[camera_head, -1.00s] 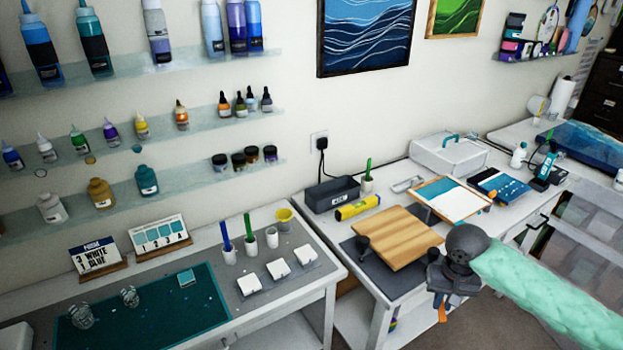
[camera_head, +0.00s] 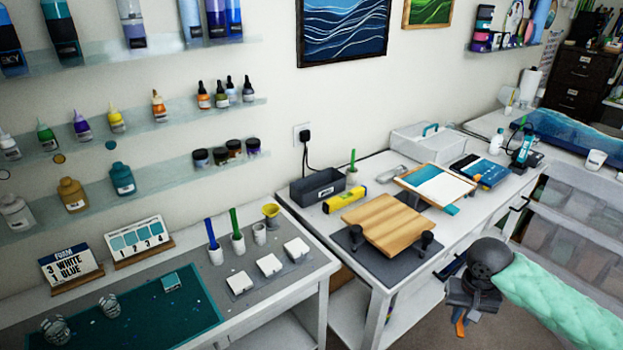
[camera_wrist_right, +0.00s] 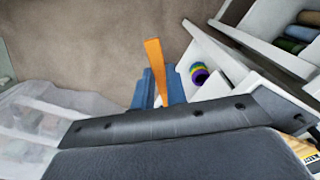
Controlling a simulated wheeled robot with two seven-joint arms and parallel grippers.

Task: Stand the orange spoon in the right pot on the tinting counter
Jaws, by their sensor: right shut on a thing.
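My right gripper (camera_head: 463,308) is shut on the orange spoon (camera_head: 460,326), over the floor in front of the workbench and away from the pots. In the right wrist view the spoon (camera_wrist_right: 154,62) sticks out from between the blue fingertips (camera_wrist_right: 158,88); its other end is hidden. On the tinting counter (camera_head: 205,285) at left, one white pot (camera_head: 216,257) holds a blue spoon and another (camera_head: 238,245) holds a green spoon. To their right stands a white pot (camera_head: 259,236) with no spoon showing. My left gripper is out of view.
A yellow funnel-like cup (camera_head: 271,210) stands behind the spoonless pot. White square pieces (camera_head: 270,265) sit in front. The workbench carries a wooden board (camera_head: 384,224), a grey bin (camera_head: 318,190) and a yellow level (camera_head: 345,197). A gap separates counter and workbench.

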